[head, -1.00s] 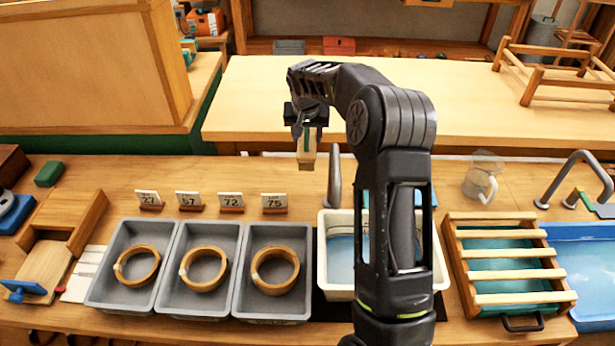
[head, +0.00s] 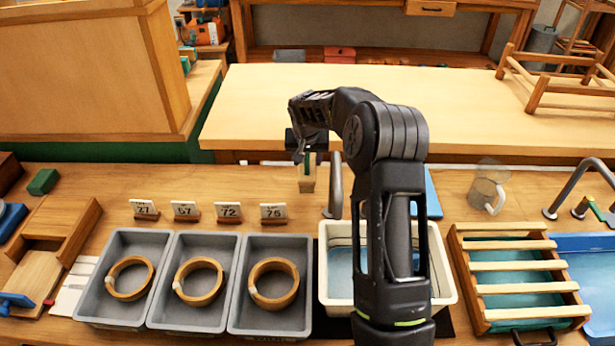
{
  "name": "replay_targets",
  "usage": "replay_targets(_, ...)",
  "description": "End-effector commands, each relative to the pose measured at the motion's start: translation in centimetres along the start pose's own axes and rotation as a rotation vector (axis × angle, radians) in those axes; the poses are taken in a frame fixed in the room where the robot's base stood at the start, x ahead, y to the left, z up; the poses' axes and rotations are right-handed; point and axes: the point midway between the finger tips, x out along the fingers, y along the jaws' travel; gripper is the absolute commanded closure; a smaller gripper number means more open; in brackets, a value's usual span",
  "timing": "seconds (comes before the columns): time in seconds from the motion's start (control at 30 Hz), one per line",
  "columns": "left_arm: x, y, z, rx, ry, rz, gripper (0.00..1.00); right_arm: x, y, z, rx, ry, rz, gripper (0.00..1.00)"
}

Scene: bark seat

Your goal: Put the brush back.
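My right gripper (head: 308,152) is at the end of the arm that rises through the middle of the head view and bends left. It points down over the back of the bench. It appears shut on a brush (head: 307,179), with a green strip and a pale tan lower part hanging below the fingers. The arm and fingers hide the brush's top. I cannot tell whether its lower end touches the bench. The brush is left of the grey tap (head: 335,187) and behind the number cards. My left gripper is not in view.
Three grey trays (head: 195,321) hold wooden rings. Number cards (head: 273,211) stand behind them. A white basin (head: 339,308) is partly behind my arm. A slatted rack (head: 515,268), a clear jug (head: 487,188) and a blue tub (head: 590,243) are to the right.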

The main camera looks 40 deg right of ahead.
Motion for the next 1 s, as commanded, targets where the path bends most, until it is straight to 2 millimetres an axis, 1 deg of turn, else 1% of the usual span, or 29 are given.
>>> replay_targets(0.03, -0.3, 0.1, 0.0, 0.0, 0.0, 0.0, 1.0, 0.7, 0.1, 0.3, -0.001, -0.002, 0.001, 0.85)
replay_targets(0.13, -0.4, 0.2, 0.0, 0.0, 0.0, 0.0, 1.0, 1.7, 0.0, 0.7, -0.001, 0.0, 0.0, 0.85)
replay_targets(0.5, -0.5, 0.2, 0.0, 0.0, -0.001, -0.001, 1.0, 2.3, 0.0, 0.9, 0.0, 0.0, 0.0, 0.85)
replay_targets(0.57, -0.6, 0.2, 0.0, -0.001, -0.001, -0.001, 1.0, 2.9, 0.0, 1.2, -0.001, -0.002, 0.001, 0.85)
replay_targets(0.7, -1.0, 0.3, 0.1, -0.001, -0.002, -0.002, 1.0, 4.7, 0.1, 2.0, 0.0, -0.002, 0.001, 0.85)
replay_targets(0.8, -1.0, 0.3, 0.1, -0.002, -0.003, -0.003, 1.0, 5.4, 0.0, 2.2, 0.0, 0.0, 0.0, 0.85)
replay_targets(1.0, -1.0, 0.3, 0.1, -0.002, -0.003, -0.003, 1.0, 5.4, 0.0, 2.2, 0.0, 0.001, 0.0, 0.85)
